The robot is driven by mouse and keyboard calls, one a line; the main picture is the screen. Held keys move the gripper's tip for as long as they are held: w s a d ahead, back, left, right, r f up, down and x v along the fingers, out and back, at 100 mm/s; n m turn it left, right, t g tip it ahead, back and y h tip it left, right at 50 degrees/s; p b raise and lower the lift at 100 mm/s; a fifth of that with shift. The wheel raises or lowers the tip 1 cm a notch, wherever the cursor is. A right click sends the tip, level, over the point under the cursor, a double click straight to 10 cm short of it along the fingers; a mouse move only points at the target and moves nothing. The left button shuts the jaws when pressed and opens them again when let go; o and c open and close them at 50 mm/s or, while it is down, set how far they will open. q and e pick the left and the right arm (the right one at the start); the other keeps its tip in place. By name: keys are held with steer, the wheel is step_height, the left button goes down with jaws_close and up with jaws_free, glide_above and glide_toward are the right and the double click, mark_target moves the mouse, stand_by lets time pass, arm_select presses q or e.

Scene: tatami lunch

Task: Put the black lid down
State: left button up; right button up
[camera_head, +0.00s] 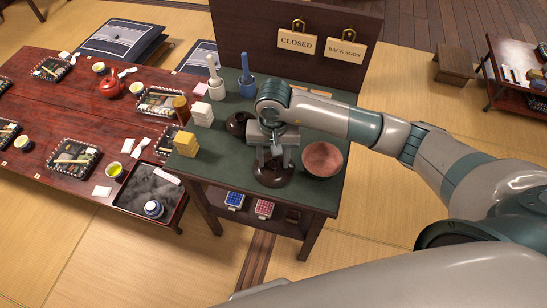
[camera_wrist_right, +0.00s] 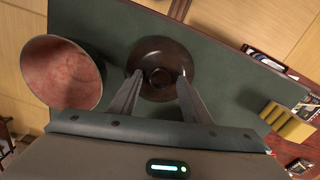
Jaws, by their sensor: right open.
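The black lid (camera_head: 271,178) is a dark round disc on the green top of the side stand (camera_head: 226,172), near its front edge, left of a reddish bowl (camera_head: 322,158). In the right wrist view the lid (camera_wrist_right: 165,50) shows a round ring-shaped knob in its middle. My right gripper (camera_head: 274,160) is directly over the lid and hides part of it. In the wrist view its fingers (camera_wrist_right: 160,76) are spread, one on each side of the knob, with nothing held. Whether the fingertips touch the lid I cannot tell. My left gripper is not in view.
Another dark round piece (camera_head: 236,125) lies behind the gripper, partly hidden. Yellow blocks (camera_head: 186,144), white blocks (camera_head: 202,113) and a blue mortar (camera_head: 247,85) line the left side. A sign board (camera_head: 260,40) stands at the back. The set red table (camera_head: 50,110) is to the left.

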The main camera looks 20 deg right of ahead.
mark_target(273, 162)
steer(key=shift+r, duration=0.35)
step_height(273, 162, up, 5)
steer(key=shift+w+r+b, duration=0.1)
steer(key=shift+r+b, duration=0.1)
steer(key=shift+b, duration=0.55)
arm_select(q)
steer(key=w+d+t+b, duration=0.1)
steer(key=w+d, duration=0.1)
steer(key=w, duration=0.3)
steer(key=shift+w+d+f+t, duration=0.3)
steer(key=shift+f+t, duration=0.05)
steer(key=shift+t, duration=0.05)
arm_select(e)
step_height(273, 162, up, 6)
